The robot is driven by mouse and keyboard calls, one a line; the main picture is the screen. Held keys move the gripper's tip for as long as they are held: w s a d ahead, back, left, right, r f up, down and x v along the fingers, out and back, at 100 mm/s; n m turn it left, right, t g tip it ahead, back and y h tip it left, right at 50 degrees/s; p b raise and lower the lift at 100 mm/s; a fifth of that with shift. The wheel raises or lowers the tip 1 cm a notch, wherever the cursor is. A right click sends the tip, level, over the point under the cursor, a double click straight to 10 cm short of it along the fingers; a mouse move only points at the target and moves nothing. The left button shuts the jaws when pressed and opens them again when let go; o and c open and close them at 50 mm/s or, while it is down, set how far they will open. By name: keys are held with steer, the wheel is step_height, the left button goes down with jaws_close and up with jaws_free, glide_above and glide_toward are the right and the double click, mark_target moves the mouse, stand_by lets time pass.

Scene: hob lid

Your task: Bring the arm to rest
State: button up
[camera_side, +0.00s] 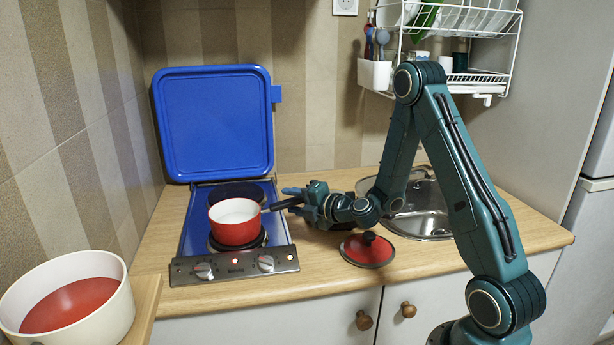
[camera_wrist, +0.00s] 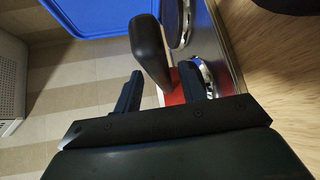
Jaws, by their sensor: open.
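My gripper (camera_side: 292,197) is at the right of the hob, beside the black handle (camera_side: 285,204) of a red saucepan. In the wrist view my gripper (camera_wrist: 163,82) has its two fingers apart, with the handle (camera_wrist: 150,50) showing between or just beyond them. I cannot tell whether a finger touches it. The saucepan (camera_side: 236,228) stands upright on the front burner, pale inside; a bit of its red side shows in the wrist view (camera_wrist: 174,88). My arm is bent over the counter by the sink.
The blue hob lid (camera_side: 213,125) stands open against the wall. The rear burner (camera_side: 236,193) is bare. A red pan lid (camera_side: 367,250) lies on the counter near my gripper. A sink (camera_side: 425,210) lies behind my arm. A dish rack (camera_side: 455,35) hangs above. A white pot (camera_side: 110,270) stands front left.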

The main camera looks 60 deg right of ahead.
mark_target(280, 206)
steer(key=a, duration=0.1)
steer(key=s+a+g+y, duration=0.1)
steer(key=a, duration=0.1)
steer(key=shift+s+r, duration=0.1)
steer(key=shift+r, duration=0.1)
steer(key=s+a+r+m+g+y, duration=0.2)
steer(key=s+a+r, duration=0.2)
steer(key=a, duration=0.2)
steer(key=s+a+r+m+g+y, duration=0.2)
steer(key=s+a+r+g, duration=0.1)
steer(key=a, duration=0.3)
steer(key=s+r+m+g+h, duration=0.1)
steer(key=s+r+m+g, duration=0.1)
steer(key=s+m, duration=0.5)
steer(key=s+r+m+g+h, duration=0.2)
steer(key=s+m, duration=0.5)
steer(key=s, duration=0.7)
steer(key=shift+s+r+m+h, duration=0.3)
steer(key=shift+s+r+m, duration=0.1)
steer(key=shift+r, duration=0.4)
